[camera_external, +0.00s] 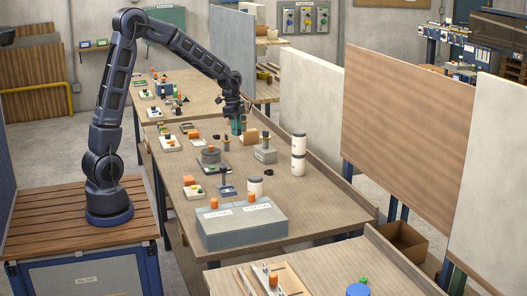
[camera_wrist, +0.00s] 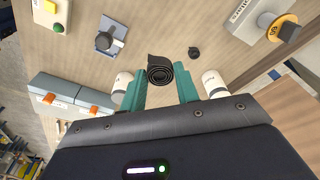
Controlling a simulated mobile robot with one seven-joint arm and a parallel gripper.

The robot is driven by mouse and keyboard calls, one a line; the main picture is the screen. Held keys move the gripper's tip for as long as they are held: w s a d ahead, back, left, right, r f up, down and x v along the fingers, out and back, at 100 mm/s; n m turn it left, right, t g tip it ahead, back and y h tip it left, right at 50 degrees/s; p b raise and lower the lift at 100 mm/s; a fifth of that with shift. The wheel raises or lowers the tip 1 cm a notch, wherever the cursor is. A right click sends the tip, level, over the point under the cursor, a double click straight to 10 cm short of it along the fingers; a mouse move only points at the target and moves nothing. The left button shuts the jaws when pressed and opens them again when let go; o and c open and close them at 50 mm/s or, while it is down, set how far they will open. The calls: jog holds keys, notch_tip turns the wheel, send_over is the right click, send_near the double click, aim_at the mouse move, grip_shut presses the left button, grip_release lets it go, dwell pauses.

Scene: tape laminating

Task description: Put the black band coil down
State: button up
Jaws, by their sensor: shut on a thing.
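The black band coil (camera_wrist: 160,72) shows its spiral end in the wrist view, between the tips of my gripper's two green fingers (camera_wrist: 160,79). The fingers are shut on it. In the external view my gripper (camera_external: 239,124) points down over the far-middle part of the workbench (camera_external: 300,190). The coil cannot be made out there. The wrist view shows wooden tabletop beyond the coil; I cannot tell how high the coil is above it.
An orange-tan block (camera_external: 250,137) and a grey block (camera_external: 265,155) are near my gripper. White cylinders (camera_external: 298,155) stand to the right. A grey box with orange knobs (camera_external: 240,226) is at the front. Bare tabletop lies between the objects.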

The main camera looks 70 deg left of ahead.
jog(key=w+d+m, duration=0.2)
jog(key=w+d, duration=0.2)
jog(key=d, duration=0.9)
jog(key=w+d+m+g, duration=0.1)
jog(key=w+d+m, duration=0.25)
jog(key=d, duration=0.95)
jog(key=w+d+m, duration=0.2)
jog(key=w+d, duration=0.3)
jog(key=d, duration=0.9)
jog(key=m+g, duration=0.1)
jog(key=m, duration=0.5)
send_over(316, 281)
jog(key=f, duration=1.9)
jog(key=shift+a+f, duration=0.2)
jog(key=shift+f, duration=0.2)
jog(key=o, duration=0.9)
jog(key=shift+f, duration=0.15)
jog(key=shift+o, duration=0.2)
